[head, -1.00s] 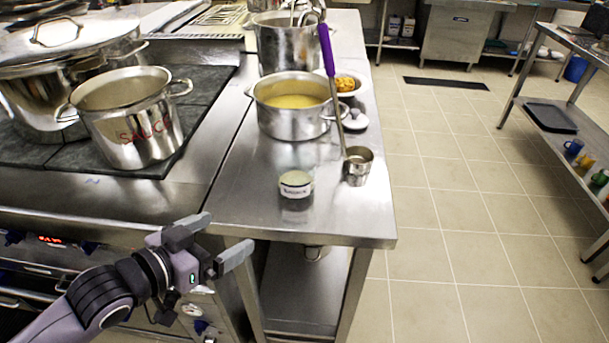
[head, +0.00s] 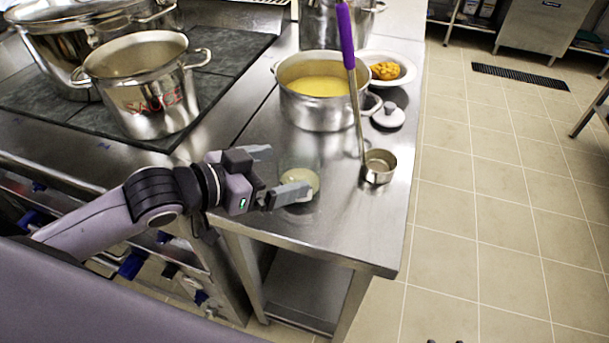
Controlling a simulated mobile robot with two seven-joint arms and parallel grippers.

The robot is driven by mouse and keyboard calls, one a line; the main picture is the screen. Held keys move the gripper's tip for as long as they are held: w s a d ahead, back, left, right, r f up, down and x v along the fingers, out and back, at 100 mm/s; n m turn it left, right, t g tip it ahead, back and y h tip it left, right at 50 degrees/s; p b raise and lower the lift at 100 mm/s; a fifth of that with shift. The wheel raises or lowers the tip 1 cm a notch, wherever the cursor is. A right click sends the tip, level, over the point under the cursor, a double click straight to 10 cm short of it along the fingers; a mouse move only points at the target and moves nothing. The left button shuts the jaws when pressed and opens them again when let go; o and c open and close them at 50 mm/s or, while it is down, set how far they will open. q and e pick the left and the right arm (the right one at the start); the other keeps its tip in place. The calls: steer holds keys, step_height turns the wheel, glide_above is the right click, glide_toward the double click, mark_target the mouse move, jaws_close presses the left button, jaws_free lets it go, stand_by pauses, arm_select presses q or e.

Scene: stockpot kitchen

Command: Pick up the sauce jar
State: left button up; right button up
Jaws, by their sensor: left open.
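The sauce jar (head: 303,178), small with a pale round top, stands on the steel counter near its front left. The finger nearer me partly covers it, and its label is hidden. My left gripper (head: 277,174) is open and comes in from the left. Its fingers point right, with the tip of the nearer one overlapping the jar in the picture. I cannot tell whether they touch. The jar does not look enclosed between the fingers. My right gripper is not in view.
A pot of yellow soup (head: 318,112) stands behind the jar. A ladle (head: 379,168) with a purple handle leans there, its bowl right of the jar. A white lid (head: 388,115) and a plate of orange food (head: 401,70) are farther back. A SAUCE pot (head: 150,90) sits on the stove.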

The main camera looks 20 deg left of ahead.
mark_target(316, 163)
arm_select(q)
steer(key=shift+a+f+x, duration=0.1)
steer(key=shift+f+x, duration=0.05)
steer(key=shift+x, duration=1.35)
steer(key=shift+a+f+x, duration=0.15)
steer(key=shift+x, duration=1.35)
steer(key=c, duration=1)
steer(key=shift+r, duration=0.15)
steer(key=shift+c, duration=0.5)
